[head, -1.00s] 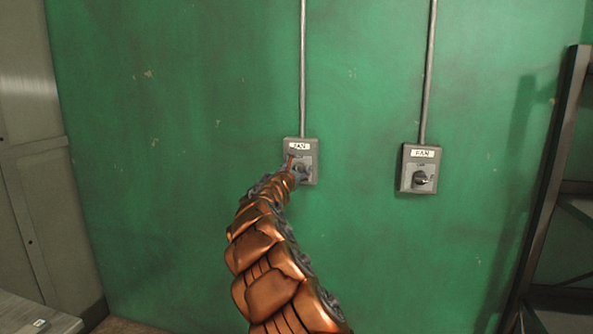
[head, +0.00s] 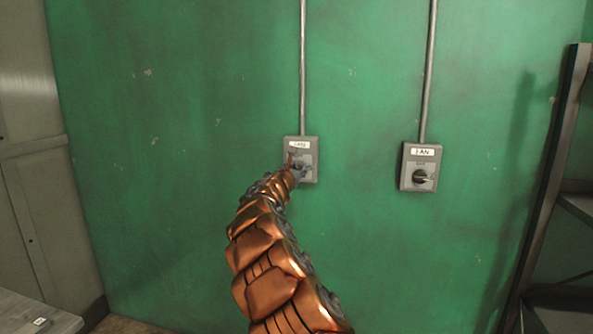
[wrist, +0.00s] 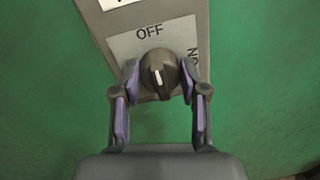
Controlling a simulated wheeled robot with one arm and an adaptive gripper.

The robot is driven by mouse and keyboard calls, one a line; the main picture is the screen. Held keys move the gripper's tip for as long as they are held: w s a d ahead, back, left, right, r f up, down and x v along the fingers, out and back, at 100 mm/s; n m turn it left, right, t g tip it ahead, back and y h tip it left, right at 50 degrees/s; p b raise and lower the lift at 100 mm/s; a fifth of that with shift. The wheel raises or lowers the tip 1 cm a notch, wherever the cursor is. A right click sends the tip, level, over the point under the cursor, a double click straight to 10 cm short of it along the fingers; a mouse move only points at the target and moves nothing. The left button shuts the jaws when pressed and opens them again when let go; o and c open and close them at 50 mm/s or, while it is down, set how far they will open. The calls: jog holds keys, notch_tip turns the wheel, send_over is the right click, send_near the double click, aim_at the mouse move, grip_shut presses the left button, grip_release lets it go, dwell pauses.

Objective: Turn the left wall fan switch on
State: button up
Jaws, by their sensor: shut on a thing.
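The left fan switch (head: 311,145) is a grey box on the green wall, under a conduit. In the wrist view its plate (wrist: 125,44) reads OFF at the top and ON at the right side. Its dark round knob (wrist: 158,62) has a white line running nearly up and down in the picture. My gripper (wrist: 158,82) has one purple-padded finger on each side of the knob and is shut on it. In the head view my gripper (head: 298,169) covers most of the knob.
A second fan switch (head: 420,153) is on the wall to the right, with its own conduit (head: 428,80). A dark shelf rack (head: 545,200) stands at the far right and a grey cabinet (head: 35,160) at the left. The wall between is bare.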

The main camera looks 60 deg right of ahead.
jog(key=shift+f+b, duration=0.15)
jog(key=shift+b, duration=0.15)
jog(key=m+b, duration=0.2)
jog(key=b, duration=0.1)
jog(key=shift+f+m, duration=0.15)
jog(key=shift+m, duration=0.25)
jog(key=m+b, duration=0.5)
jog(key=shift+f, duration=0.1)
jog(key=m+b, duration=0.5)
jog(key=shift+s+m+y, duration=0.15)
jog(key=shift+m+y, duration=0.15)
jog(key=shift+y, duration=0.1)
jog(key=shift+m+t+b, duration=0.4)
jog(key=shift+m+b, duration=1.1)
jog(key=shift+m, duration=0.4)
jog(key=shift+r, duration=0.2)
jog(key=o, duration=1.1)
jog(key=shift+o, duration=0.2)
jog(key=shift+s, duration=0.1)
